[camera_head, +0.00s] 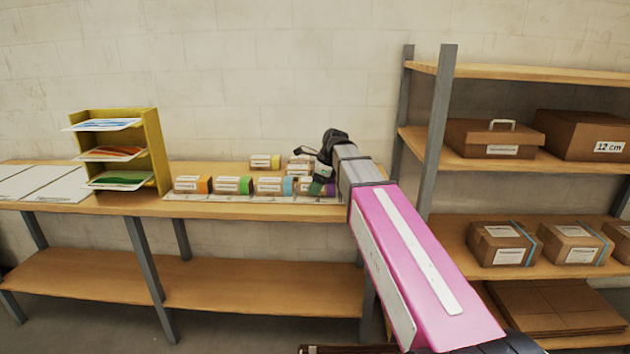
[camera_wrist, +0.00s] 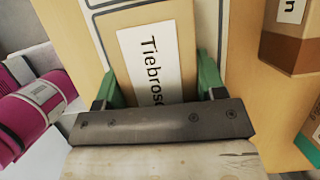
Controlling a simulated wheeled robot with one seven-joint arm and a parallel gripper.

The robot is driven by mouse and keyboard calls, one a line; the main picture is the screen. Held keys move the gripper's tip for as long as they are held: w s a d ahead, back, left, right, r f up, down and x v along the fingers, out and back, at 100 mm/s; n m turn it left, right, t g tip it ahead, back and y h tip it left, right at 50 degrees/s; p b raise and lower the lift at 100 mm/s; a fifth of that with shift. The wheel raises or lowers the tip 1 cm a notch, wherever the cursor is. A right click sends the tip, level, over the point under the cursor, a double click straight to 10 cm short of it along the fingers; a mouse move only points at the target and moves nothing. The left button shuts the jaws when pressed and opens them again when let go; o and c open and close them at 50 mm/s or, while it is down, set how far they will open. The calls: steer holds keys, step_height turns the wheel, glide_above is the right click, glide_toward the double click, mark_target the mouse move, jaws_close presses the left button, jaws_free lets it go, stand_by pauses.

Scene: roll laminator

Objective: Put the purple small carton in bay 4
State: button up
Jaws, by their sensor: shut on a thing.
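The purple small carton (camera_head: 305,186) is at the right end of the front row on the table, its purple end partly hidden by my gripper (camera_head: 317,180). I cannot make out bay numbers, or whether the carton touches the table.
Cartons with orange (camera_head: 192,184), green (camera_head: 233,185) and blue (camera_head: 273,186) ends stand to the left. A yellow-ended carton (camera_head: 265,161) is behind them. A yellow paper rack (camera_head: 153,140) stands farther left. A shelf unit (camera_head: 437,130) with boxes is close on the right.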

steer(key=o, duration=1.1)
steer(key=v, duration=1)
steer(key=shift+d+r, duration=0.15)
steer(key=shift+r, duration=0.25)
